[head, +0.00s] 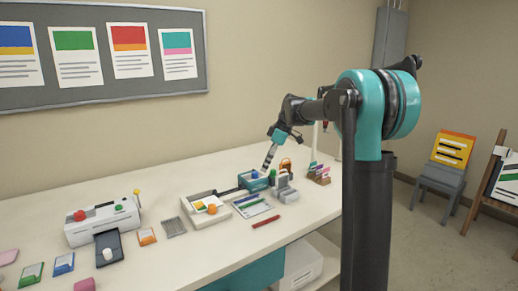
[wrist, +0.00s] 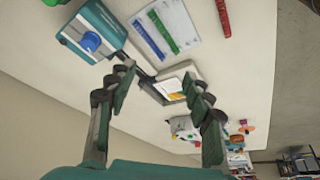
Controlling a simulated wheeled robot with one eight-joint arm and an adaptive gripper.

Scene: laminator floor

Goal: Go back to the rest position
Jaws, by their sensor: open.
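My gripper (head: 267,163) hangs from the arm over the back middle of the white table, just above and beside a small teal box with a blue knob (head: 254,180). In the wrist view, my gripper (wrist: 160,80) has its two dark green fingers spread apart with nothing between the tips. The teal box (wrist: 78,40) with its blue knob is to the upper left of the fingers there. A cream tray with a yellow and white card (wrist: 170,90) shows past the gap between the fingers. Whether the fingers touch anything below cannot be told.
A white machine with red and green knobs (head: 103,222) stands at the table's left. A cream tray (head: 190,209), a sheet with markers (head: 252,204), a red bar (head: 266,221) and a card stand (head: 319,174) are nearer the gripper.

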